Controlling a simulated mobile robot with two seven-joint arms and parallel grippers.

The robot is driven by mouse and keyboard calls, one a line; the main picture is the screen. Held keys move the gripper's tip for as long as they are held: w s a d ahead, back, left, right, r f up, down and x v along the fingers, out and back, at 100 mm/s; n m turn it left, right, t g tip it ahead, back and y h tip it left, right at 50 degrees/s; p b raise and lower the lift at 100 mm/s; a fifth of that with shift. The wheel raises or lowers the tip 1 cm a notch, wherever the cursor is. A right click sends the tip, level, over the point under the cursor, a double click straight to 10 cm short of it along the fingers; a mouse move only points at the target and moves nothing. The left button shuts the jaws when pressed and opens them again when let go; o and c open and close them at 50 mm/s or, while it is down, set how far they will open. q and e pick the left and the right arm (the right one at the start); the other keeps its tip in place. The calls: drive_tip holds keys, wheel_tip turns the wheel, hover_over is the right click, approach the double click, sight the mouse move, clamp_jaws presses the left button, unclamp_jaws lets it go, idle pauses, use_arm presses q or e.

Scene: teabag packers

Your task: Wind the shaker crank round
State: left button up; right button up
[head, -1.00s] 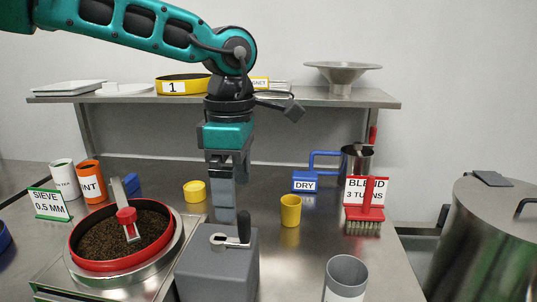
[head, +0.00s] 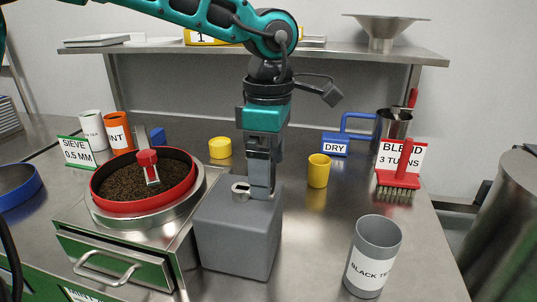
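The shaker is a grey box (head: 238,235) at the centre of the bench, beside a red-rimmed sieve (head: 185,196) full of dark tea. The crank's pale metal hub (head: 240,188) shows on top of the box, near its left side. The crank's black knob is hidden behind or between the fingers of my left gripper (head: 262,192). That gripper points straight down at the box top, with its fingertips at the crank. From this side I cannot tell whether the fingers are closed on the knob. My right gripper is not in view.
A grey "BLACK TEA" cup (head: 373,258) stands front right. A yellow cup (head: 318,171) and a yellow tub (head: 220,148) stand behind the box. A red brush (head: 400,175) is by the "BLEND 3 TURNS" sign (head: 401,156). A drawer handle (head: 105,268) juts out front left.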

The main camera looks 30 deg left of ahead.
use_arm(q)
drive_tip(key=shift+f, duration=0.65)
drive_tip(key=shift+r, duration=0.15)
drive_tip(key=shift+f+b, duration=0.85)
drive_tip(key=shift+b, duration=0.05)
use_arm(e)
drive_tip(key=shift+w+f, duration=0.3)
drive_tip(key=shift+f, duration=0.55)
use_arm(q)
drive_tip(key=shift+c, duration=0.5)
drive_tip(key=c, duration=1.6)
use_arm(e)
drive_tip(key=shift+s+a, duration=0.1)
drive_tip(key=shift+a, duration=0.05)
